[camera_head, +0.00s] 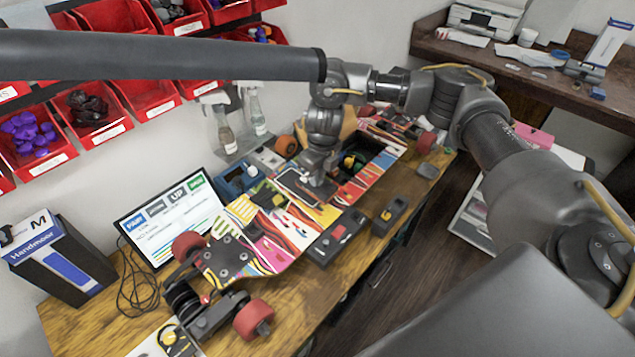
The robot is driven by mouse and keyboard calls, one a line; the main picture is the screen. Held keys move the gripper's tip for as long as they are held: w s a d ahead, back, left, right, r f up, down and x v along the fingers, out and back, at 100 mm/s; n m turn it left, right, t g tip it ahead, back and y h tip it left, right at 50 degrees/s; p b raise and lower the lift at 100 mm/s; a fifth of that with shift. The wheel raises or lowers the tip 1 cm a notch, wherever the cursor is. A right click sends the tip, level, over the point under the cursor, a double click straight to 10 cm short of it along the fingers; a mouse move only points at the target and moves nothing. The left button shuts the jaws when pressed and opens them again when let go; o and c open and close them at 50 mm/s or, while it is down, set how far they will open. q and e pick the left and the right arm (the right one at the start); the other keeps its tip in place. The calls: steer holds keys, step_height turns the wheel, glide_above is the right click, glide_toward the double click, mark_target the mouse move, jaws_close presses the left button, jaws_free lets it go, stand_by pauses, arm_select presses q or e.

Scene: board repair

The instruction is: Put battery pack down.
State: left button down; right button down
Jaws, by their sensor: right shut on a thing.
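My right gripper (318,178) points down over the middle of the colourful skateboard deck (262,241). It is shut on a dark, flat block, which appears to be the battery pack (293,184). The fingers hide part of the pack, and I cannot tell whether it touches the deck. An open compartment (378,152) with parts inside shows in the deck just right of the gripper. My left gripper is not in view.
Two dark boxes (338,236) (389,216) lie along the bench's front side. A screen (172,222), a blue device (238,180) and spray bottles (218,122) stand behind the board. Red bins (42,143) hang on the wall.

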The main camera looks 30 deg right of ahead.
mark_target(321, 181)
steer(key=shift+w+f+p, duration=0.2)
steer(key=shift+f+p, duration=0.15)
steer(key=shift+f, duration=1.3)
steer(key=shift+f, duration=0.15)
steer(key=c, duration=1.4)
jaws_free()
steer(key=shift+r, duration=0.25)
steer(key=r, duration=0.4)
steer(key=s+r, duration=0.1)
steer(key=r, duration=0.6)
steer(key=shift+s+d+r+b, duration=0.25)
steer(key=shift+r+b, duration=0.1)
